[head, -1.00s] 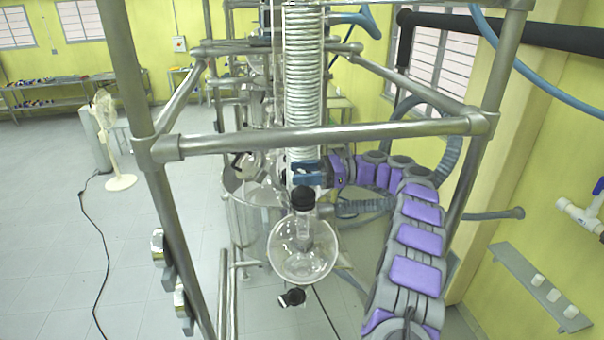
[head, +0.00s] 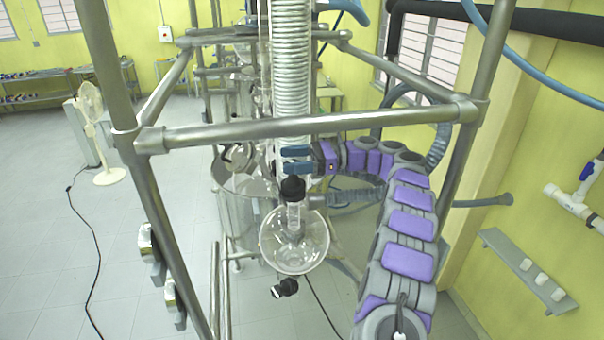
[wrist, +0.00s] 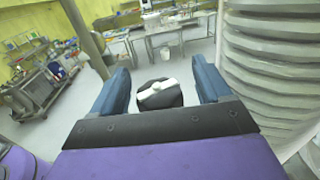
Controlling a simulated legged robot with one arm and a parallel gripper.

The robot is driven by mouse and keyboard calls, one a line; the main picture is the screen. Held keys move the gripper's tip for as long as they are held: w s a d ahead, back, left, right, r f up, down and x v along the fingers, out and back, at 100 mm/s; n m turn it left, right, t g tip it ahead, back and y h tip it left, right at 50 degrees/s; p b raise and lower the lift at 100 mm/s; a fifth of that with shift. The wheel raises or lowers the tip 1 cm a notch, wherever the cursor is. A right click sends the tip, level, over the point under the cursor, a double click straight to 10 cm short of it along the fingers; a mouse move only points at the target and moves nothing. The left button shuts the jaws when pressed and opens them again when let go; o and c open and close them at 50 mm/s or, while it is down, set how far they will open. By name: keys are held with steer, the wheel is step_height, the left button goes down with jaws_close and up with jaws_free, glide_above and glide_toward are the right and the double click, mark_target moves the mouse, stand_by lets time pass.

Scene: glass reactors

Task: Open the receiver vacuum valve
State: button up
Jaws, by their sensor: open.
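The round clear glass receiver (head: 294,246) hangs in the lower middle of the head view. A black valve part (head: 293,189) sits on its upright neck, and another black valve (head: 285,288) is at its bottom outlet. My gripper (head: 297,160) reaches in from the right, just above the upper black part in the picture, with its blue fingers apart. In the wrist view, a black round knob with a white bar across it (wrist: 158,94) shows between the open fingers (wrist: 162,88), nearer their tips. Nothing is held. I cannot tell whether the fingers touch the knob.
A steel frame bar (head: 310,126) crosses in front of the column. The coiled glass condenser (head: 291,75) rises behind my gripper, and its coils fill the right of the wrist view (wrist: 275,70). A steel vessel (head: 240,205) stands behind.

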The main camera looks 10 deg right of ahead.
steer(key=r, duration=0.2)
steer(key=shift+s+r, duration=0.2)
steer(key=shift+r, duration=0.1)
steer(key=shift+s+d+b, duration=0.1)
steer(key=shift+s+b, duration=0.7)
steer(key=shift+s, duration=0.65)
steer(key=s+r+b, duration=0.1)
steer(key=s+b, duration=0.2)
steer(key=s, duration=1)
steer(key=shift+r, duration=0.15)
steer(key=shift+w, duration=0.1)
